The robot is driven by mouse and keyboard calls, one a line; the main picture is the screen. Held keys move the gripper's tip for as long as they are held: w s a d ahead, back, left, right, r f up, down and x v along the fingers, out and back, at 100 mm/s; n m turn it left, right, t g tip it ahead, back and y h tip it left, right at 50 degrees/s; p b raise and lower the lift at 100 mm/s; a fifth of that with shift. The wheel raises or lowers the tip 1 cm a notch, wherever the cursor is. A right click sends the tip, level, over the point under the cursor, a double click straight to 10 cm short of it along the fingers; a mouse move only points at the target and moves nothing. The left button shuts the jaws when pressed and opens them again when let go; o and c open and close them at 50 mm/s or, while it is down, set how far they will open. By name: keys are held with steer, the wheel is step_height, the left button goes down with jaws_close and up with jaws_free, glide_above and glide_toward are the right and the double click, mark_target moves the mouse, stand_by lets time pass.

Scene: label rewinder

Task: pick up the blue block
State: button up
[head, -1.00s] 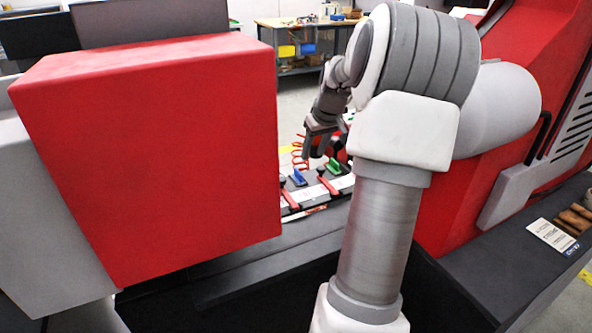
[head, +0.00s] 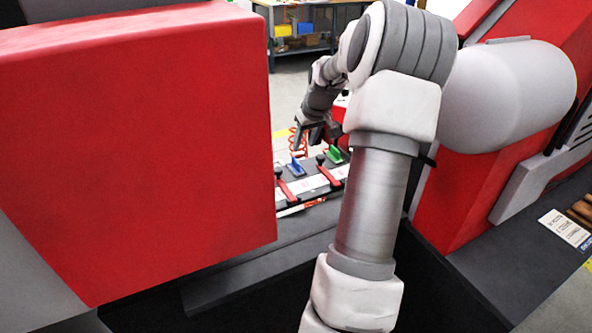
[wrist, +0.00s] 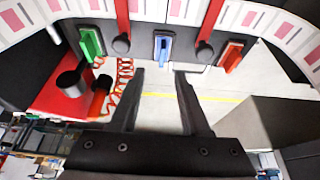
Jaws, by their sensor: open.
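The blue block (wrist: 163,47) is a small upright piece on the machine's dark ledge, in the upper middle of the wrist view. In the head view it shows small (head: 296,168) beyond the red housing's edge. My gripper (wrist: 159,73) is open and empty, its two fingers pointing toward the block. The block appears ahead of the gap between the fingertips and apart from them. In the head view my gripper (head: 307,147) hangs just above and beyond the block. A green block (wrist: 91,43) stands to the left and an orange-red block (wrist: 231,55) to the right in the wrist view.
Red levers with black knobs flank the blue block, one at left (wrist: 122,43) and one at right (wrist: 205,50). A white label strip (wrist: 185,11) runs behind. A large red housing (head: 140,140) fills the head view's left. Red coiled cable (wrist: 125,75) hangs near the left finger.

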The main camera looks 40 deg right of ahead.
glide_above(297, 161)
steer(key=s, duration=0.2)
steer(key=f, duration=0.4)
steer(key=shift+s+a+b, duration=0.15)
steer(key=shift+a+b, duration=0.05)
steer(key=shift+b, duration=0.15)
steer(key=b+x, duration=0.2)
steer(key=x, duration=0.3)
steer(key=shift+a+f, duration=0.1)
steer(key=shift+a, duration=0.05)
jaws_close()
